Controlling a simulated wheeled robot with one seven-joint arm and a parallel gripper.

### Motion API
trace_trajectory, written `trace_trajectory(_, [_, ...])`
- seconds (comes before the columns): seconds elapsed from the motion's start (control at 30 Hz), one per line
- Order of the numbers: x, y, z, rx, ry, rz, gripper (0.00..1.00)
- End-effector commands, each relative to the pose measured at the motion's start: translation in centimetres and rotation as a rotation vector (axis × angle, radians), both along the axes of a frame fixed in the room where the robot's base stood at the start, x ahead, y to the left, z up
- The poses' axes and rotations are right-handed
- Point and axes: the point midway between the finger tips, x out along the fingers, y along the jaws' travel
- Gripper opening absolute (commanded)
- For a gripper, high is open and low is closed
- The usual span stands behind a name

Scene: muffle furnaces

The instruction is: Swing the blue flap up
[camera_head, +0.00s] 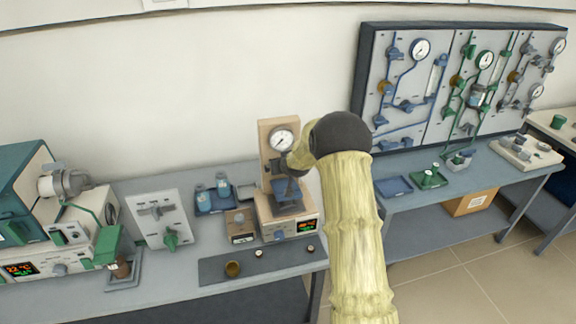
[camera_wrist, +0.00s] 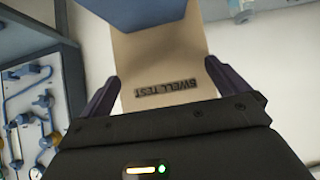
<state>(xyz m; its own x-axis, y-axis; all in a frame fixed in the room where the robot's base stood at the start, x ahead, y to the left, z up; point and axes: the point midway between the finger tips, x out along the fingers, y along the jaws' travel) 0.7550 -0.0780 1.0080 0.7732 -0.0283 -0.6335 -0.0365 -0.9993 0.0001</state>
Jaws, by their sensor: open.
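The blue flap (camera_head: 288,196) is on the front of a small instrument with a beige back panel (camera_head: 267,141) and a round gauge. It looks tilted; its hinge is not clear. In the wrist view a blue part (camera_wrist: 148,12), likely this flap, shows at the top edge, beyond a beige plate (camera_wrist: 160,62) lettered "SWELL TEST", upside down. My gripper (camera_wrist: 162,72) is open, its dark fingers either side of the plate in the picture, nothing between them that I can see held. In the head view my gripper (camera_head: 290,166) is just above the flap, partly hidden by my arm.
A grey mat (camera_head: 225,267) with small cups lies in front of the instrument. A white panel with a green knob (camera_head: 169,240) and blue bottles (camera_head: 222,184) stand to its left. A gauge board (camera_head: 440,85) is at the right. A gap separates the two benches.

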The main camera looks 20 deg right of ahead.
Motion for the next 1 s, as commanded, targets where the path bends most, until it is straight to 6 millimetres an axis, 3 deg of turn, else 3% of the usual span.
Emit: trace_trajectory(1.0, [-11.6,0.4,9.7,0.000,-0.007,-0.001,1.00])
